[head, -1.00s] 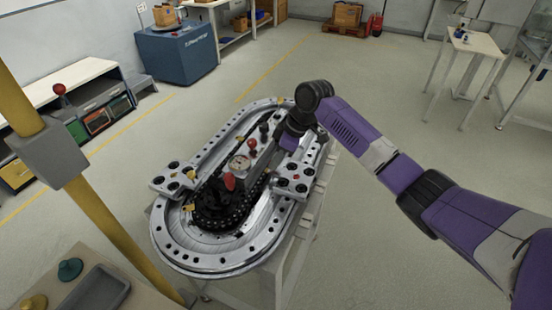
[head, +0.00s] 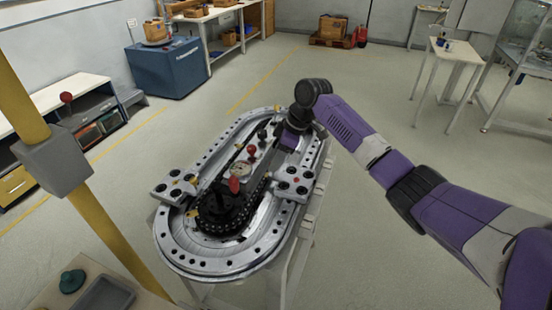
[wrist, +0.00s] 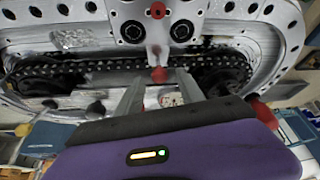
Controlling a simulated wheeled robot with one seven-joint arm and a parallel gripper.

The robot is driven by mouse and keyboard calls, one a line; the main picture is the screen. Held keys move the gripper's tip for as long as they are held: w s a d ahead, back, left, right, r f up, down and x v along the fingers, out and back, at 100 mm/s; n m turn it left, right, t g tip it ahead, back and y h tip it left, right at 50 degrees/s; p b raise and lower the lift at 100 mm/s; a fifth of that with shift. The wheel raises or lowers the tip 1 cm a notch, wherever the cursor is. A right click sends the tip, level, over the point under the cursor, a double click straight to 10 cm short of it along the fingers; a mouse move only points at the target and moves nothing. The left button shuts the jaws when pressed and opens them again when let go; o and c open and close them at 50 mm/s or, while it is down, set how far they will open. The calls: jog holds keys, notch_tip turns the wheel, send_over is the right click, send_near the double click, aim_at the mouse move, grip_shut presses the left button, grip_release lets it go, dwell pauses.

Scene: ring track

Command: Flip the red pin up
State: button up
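The ring track (head: 185,259) is a silver oval with a black chain, on a white stand. A red knob (head: 235,184) and a smaller red knob (head: 252,150) stand along its middle. A small red spot (head: 295,180) is on the right side block; a red round piece (wrist: 158,10) also shows on a block in the wrist view. I cannot tell which is the red pin. My gripper (wrist: 158,88) is open, its fingers apart above the track. A red tip (wrist: 158,74) appears between them; contact cannot be told. Another red knob (wrist: 264,112) lies right. My wrist hides the fingers in the head view.
A yellow post (head: 108,225) with a grey bracket stands at the left. A bench with a grey tray (head: 103,296) is at lower left. A blue cabinet (head: 167,68) and a white table (head: 455,48) stand farther back.

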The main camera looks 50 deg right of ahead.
jog(key=b+v, duration=0.1)
jog(key=v, duration=0.6)
jog(key=shift+r, duration=0.4)
jog(key=shift+s, duration=0.1)
